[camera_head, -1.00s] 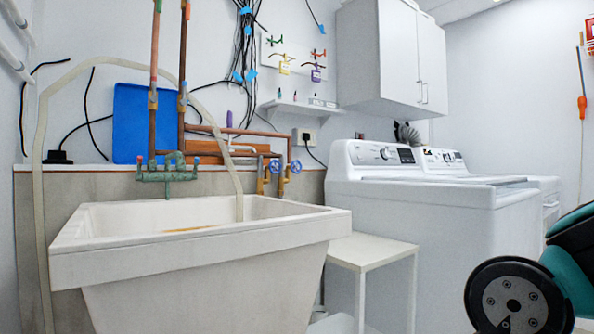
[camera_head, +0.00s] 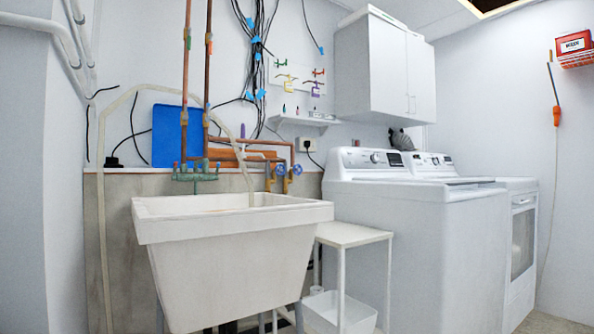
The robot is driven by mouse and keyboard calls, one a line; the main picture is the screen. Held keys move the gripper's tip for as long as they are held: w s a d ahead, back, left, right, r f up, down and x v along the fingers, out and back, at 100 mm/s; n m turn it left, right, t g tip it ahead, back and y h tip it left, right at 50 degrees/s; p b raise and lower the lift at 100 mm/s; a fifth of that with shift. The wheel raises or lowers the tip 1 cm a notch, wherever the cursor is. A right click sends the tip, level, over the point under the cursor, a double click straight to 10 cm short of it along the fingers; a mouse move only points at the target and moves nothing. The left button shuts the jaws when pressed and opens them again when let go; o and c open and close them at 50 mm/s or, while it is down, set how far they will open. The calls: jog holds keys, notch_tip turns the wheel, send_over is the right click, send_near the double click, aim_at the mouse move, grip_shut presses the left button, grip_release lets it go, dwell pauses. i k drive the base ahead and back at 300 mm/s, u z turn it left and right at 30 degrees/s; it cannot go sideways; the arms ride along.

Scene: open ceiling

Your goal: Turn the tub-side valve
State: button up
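A white utility tub (camera_head: 236,226) stands at the left against the wall. Two brass valves with blue round handles sit on the copper pipes behind its right rear rim. One is the left valve (camera_head: 280,170) and the other is the right valve (camera_head: 297,170). A greenish faucet (camera_head: 195,173) with small knobs is mounted over the tub's back edge. The valves are too small to tell how far they are turned. My gripper is not in view.
A small white side table (camera_head: 352,235) stands between the tub and the washer (camera_head: 410,240). A white bin (camera_head: 338,312) sits beneath it. A pale hose (camera_head: 98,220) hangs left of the tub. A wall cabinet (camera_head: 385,65) hangs above the machines.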

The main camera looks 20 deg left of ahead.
aim_at(280, 170)
jog(key=z, duration=0.05)
jog(key=i, duration=1.05)
jog(key=u, duration=0.5)
jog(key=i, duration=0.8)
jog(key=u, duration=0.55)
